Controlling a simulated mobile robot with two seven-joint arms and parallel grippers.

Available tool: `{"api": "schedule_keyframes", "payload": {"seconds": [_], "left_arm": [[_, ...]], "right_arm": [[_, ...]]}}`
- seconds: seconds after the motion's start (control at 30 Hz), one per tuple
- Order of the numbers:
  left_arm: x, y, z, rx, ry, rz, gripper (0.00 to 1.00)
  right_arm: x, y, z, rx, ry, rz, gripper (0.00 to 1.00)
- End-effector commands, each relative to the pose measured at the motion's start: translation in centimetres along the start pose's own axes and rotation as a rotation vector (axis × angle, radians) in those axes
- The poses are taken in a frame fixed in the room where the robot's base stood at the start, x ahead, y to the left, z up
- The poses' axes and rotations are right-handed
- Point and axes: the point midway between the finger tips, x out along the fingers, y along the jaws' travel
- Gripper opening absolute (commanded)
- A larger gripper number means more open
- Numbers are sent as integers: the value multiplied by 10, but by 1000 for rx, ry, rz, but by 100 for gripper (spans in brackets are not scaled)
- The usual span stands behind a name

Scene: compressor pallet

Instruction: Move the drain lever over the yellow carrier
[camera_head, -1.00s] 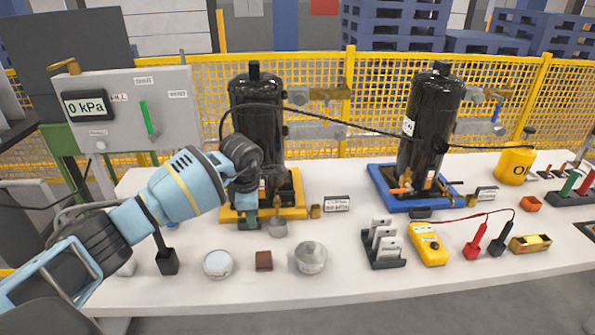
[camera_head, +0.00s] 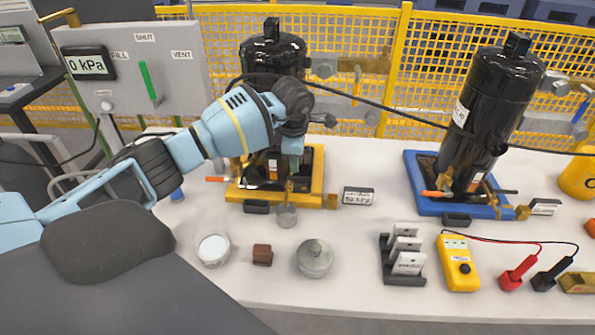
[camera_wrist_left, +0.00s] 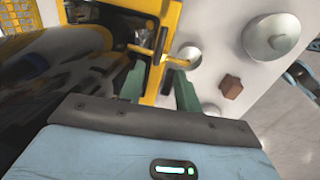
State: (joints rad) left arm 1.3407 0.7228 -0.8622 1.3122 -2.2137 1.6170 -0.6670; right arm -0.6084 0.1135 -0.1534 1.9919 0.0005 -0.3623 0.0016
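The yellow carrier (camera_head: 250,196) stands on the white table with a black compressor (camera_head: 272,58) on it. An orange lever (camera_head: 215,179) sticks out at its left side. A brass fitting (camera_head: 289,187) stands at its front, above a small clear cup (camera_head: 287,216); the fitting shows in the left wrist view too (camera_wrist_left: 171,57). I cannot tell for sure which part is the drain lever. My left gripper (camera_head: 292,148) is over the carrier, in front of the compressor. In the left wrist view its green fingers (camera_wrist_left: 159,91) are apart, with nothing clearly held. My right gripper is out of view.
A blue carrier (camera_head: 468,208) with another black compressor stands right. A white dish (camera_head: 213,250), brown block (camera_head: 262,255), lidded pot (camera_head: 314,258), card rack (camera_head: 402,255) and yellow meter (camera_head: 458,263) line the front. A hose crosses behind my gripper.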

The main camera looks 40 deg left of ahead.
Motion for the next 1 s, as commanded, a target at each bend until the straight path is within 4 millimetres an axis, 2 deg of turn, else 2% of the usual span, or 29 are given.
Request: {"api": "schedule_keyframes", "payload": {"seconds": [0.2,0.4,0.57,0.83,1.0], "left_arm": [[35,-1,0,-1,1,-5,33],[59,-1,0,-1,0,-3,33],[67,-1,0,-1,1,-1,33],[68,0,0,-1,0,0,33],[68,0,0,-1,0,0,11]], "right_arm": [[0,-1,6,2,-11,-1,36],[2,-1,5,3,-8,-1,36],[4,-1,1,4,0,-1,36],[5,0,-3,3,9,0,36],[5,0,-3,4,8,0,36]]}}
